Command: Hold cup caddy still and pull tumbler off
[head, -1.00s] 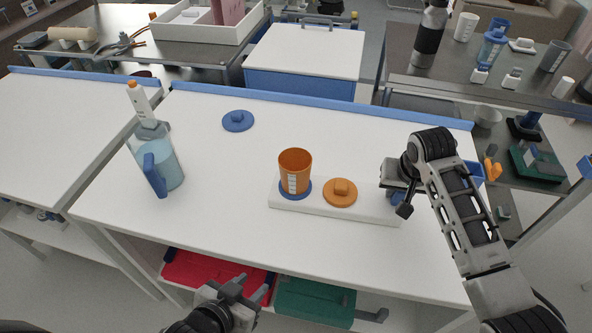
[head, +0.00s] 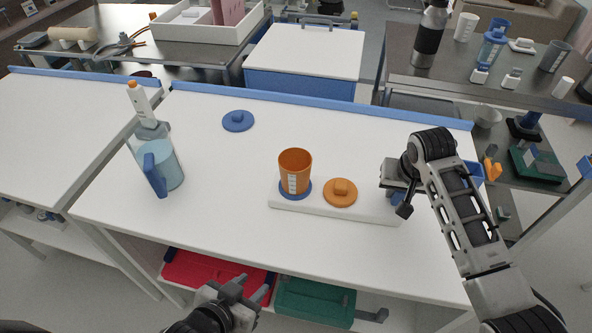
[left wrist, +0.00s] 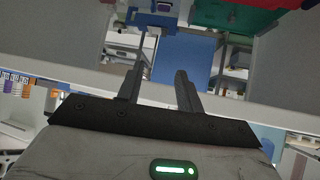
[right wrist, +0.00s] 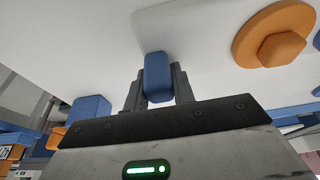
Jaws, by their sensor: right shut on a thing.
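The orange tumbler (head: 295,172) stands upright at the left end of the white cup caddy (head: 372,213), over a blue round base (head: 284,194). An orange knobbed disc (head: 340,198) sits beside it on the caddy; it also shows in the right wrist view (right wrist: 272,36). My right gripper (right wrist: 158,82) is shut on the blue grip (right wrist: 158,68) at the caddy's right end. In the head view the arm hides most of that grip. My left gripper (head: 252,289) is open and empty, low in front of the table and well away from the tumbler.
A blue-handled pitcher (head: 168,172) stands at the table's left, with a blue knobbed disc (head: 238,120) toward the back. Red (head: 200,270) and green (head: 312,300) items lie on the lower shelf near my left gripper. The white tabletop (head: 200,225) is clear left of the caddy.

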